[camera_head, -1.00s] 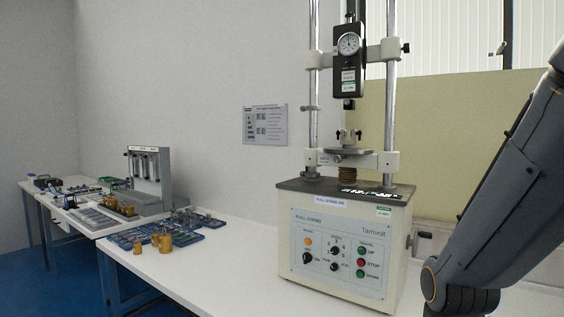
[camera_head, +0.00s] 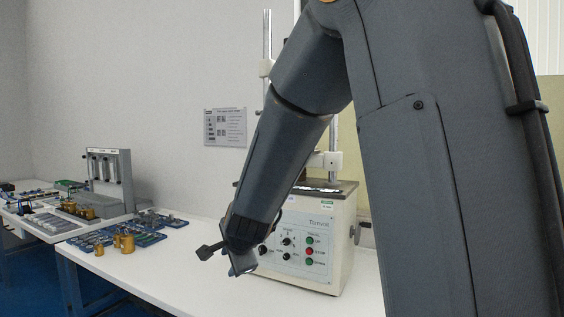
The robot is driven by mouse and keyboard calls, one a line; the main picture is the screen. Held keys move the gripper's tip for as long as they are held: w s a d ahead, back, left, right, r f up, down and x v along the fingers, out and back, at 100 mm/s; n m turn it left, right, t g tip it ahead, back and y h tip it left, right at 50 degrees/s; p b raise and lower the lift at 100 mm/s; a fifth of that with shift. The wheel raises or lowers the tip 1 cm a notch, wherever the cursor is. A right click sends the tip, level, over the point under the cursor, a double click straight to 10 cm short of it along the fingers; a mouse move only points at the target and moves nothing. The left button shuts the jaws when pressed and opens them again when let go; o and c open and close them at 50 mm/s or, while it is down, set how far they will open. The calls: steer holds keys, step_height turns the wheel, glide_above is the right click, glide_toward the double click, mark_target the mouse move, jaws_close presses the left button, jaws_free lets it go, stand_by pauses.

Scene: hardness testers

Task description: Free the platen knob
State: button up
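The pull-stand tester (camera_head: 318,238) stands on the white bench, its cream base with buttons partly showing behind my arm. Its platen, the platen knob and the dial gauge are hidden behind my arm. A white clamp block (camera_head: 327,160) on the right column still shows. My gripper (camera_head: 222,258) is at the lower end of my arm, in front of the tester's control panel in the picture. One dark finger points to the left. The gap between the fingers is not clear, and I see nothing held.
Blue trays (camera_head: 105,238) with brass weights (camera_head: 125,242) lie on the bench to the left. A grey rack (camera_head: 110,178) stands farther back. A sign (camera_head: 225,127) hangs on the wall. Bare bench (camera_head: 190,262) lies left of the tester.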

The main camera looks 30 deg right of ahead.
steer(key=w+d+r+m+t+h, duration=0.1)
steer(key=w+d+r+m+h, duration=0.25)
steer(key=r+m, duration=0.3)
steer(key=w+d+r+m+t+h+p, duration=0.1)
steer(key=w+d+r+m+t+h, duration=0.15)
steer(key=w+d+r+m, duration=0.45)
steer(key=w+d+r+m+t+h, duration=0.1)
steer(key=w+d+r+m+h, duration=0.15)
steer(key=r+m, duration=0.5)
steer(key=w+d+r+m+g+h+p, duration=0.1)
steer(key=d+m, duration=0.2)
steer(key=d+r+m+g+h+p, duration=0.1)
steer(key=d+m+h, duration=0.1)
steer(key=d+m, duration=0.2)
steer(key=w+d+r+m+g+h+p, duration=0.1)
steer(key=d+m+h, duration=0.1)
steer(key=d+m, duration=0.1)
steer(key=shift+w+d+m, duration=0.2)
steer(key=shift+w+m, duration=0.15)
steer(key=shift+m, duration=0.05)
jaws_close()
